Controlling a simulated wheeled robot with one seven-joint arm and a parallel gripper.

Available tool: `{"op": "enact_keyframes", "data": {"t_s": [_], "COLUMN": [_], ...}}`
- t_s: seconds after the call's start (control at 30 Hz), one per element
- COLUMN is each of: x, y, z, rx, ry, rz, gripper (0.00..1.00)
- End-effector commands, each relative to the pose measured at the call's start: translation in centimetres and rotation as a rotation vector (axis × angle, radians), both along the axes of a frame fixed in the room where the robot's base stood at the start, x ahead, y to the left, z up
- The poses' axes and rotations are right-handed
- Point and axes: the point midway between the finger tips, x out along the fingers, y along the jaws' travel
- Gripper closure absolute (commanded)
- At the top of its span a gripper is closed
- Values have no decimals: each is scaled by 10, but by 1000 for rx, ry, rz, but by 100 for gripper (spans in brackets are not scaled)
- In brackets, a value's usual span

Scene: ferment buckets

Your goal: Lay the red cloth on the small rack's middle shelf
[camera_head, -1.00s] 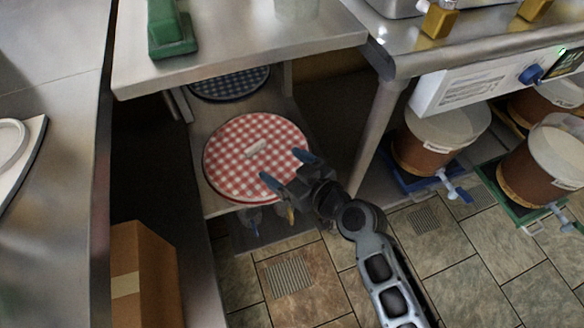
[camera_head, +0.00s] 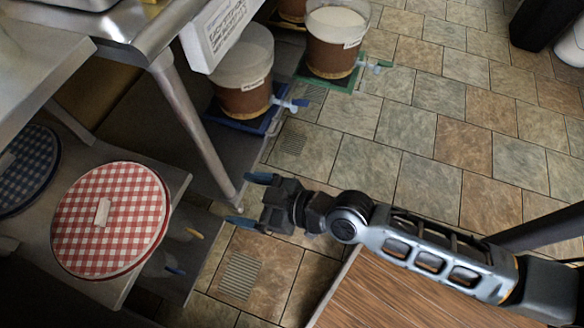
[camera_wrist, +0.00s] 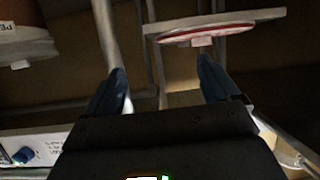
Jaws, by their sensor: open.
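The red cloth (camera_head: 108,222) is a round red-and-white checked piece with a pale tab on top. It lies flat on a metal shelf (camera_head: 178,182) of the rack, at the left of the head view. A higher grey top overhangs this shelf, and a lower level (camera_head: 200,226) shows beneath it. My gripper (camera_head: 250,200) is open and empty, to the right of the cloth and apart from it. In the wrist view, my gripper's fingers (camera_wrist: 161,70) are spread with nothing between them. The cloth's red edge (camera_wrist: 210,31) shows beyond them at the top, on the shelf.
A blue checked round piece (camera_head: 25,170) lies farther left on the same rack. A steel table leg (camera_head: 195,125) stands behind my gripper. Brown buckets (camera_head: 243,95) with taps stand on blue and green mats. A wooden surface (camera_head: 400,295) lies below my arm. Tiled floor is open at right.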

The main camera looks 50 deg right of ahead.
Motion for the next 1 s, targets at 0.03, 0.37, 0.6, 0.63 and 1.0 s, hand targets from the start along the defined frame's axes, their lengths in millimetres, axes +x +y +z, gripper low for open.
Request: {"op": "enact_keyframes", "data": {"t_s": [0.03,0.37,0.6,0.63,1.0], "x": [-25,-147,-200,-203,-214], "y": [-14,-63,-69,-69,-68], "z": [4,79,147,154,175], "rx": [-7,-3,26,29,43], "ry": [5,-41,-87,-92,-108], "rz": [-41,-245,-317,-320,-333], "gripper": [11,11,11,11,11]}}
